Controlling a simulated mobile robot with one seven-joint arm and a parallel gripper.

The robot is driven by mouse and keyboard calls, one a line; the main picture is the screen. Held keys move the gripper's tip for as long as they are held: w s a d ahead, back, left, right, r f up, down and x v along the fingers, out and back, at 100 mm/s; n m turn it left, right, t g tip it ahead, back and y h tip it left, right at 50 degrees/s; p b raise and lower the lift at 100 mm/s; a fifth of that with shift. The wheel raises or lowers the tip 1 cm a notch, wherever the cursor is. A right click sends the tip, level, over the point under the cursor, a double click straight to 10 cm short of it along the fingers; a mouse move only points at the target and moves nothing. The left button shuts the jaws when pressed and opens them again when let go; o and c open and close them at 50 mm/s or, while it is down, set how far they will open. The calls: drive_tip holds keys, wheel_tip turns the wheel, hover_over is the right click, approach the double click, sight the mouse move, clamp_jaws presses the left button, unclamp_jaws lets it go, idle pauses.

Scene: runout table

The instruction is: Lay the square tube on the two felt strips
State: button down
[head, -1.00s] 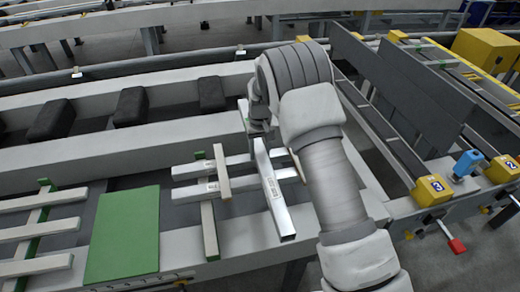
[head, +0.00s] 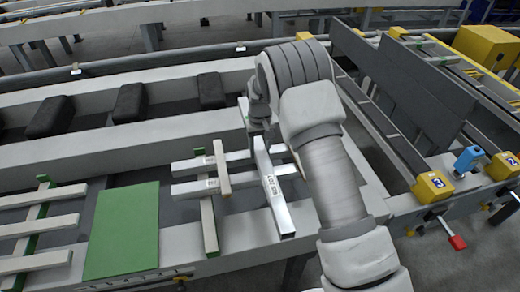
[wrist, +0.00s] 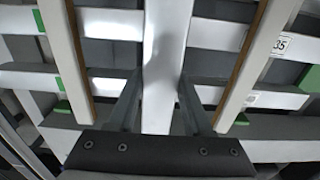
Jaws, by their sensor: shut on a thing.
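My gripper (wrist: 163,103) is shut on the square tube (wrist: 166,50), a long bright metal bar. In the head view the tube (head: 275,200) slants toward the front, with a label on top; my arm hides part of the gripper there. Two pale strips with tan edges, seemingly the felt strips, lie across other metal tubes. One is left of the held tube (head: 222,168); the other is mostly behind my arm. The wrist view shows the strips on the left (wrist: 66,55) and right (wrist: 255,70). The held tube runs roughly parallel between them and appears above the tubes below.
Metal tubes (head: 190,188) lie under the strips. A green mat (head: 122,230) lies to the left, with pale bars (head: 35,232) on a green strip beyond it. Dark pads (head: 130,103) sit at the back. Dark upright plates (head: 420,95) and yellow blocks (head: 433,187) stand at right.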

drive_tip(key=shift+f+b, duration=0.3)
drive_tip(key=shift+f, duration=0.1)
idle(0.3)
drive_tip(key=shift+c, duration=2.3)
unclamp_jaws()
drive_tip(key=shift+o, duration=1.1)
drive_tip(key=shift+f, duration=0.1)
